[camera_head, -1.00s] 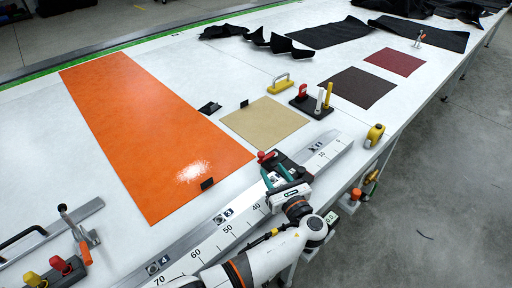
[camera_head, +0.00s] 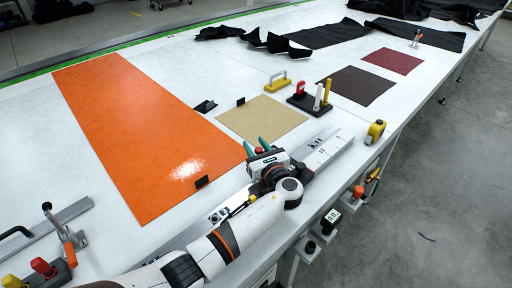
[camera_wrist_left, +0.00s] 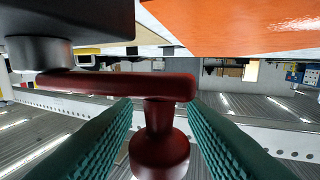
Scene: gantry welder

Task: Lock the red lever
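The red lever (camera_head: 259,150) shows as a small red knob between my left gripper's fingers in the head view. My left gripper (camera_head: 257,146) has green ribbed fingers, spread on either side of the stem and knob, with gaps visible. In the head view, the wrist hides most of the lever's base. My right gripper is not in view.
The lever is by a metal ruler rail (camera_head: 322,150) along the table's front edge. An orange sheet (camera_head: 130,130) and a beige sheet (camera_head: 262,118) lie behind. Another clamp (camera_head: 65,240) and red and yellow handles are at lower left.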

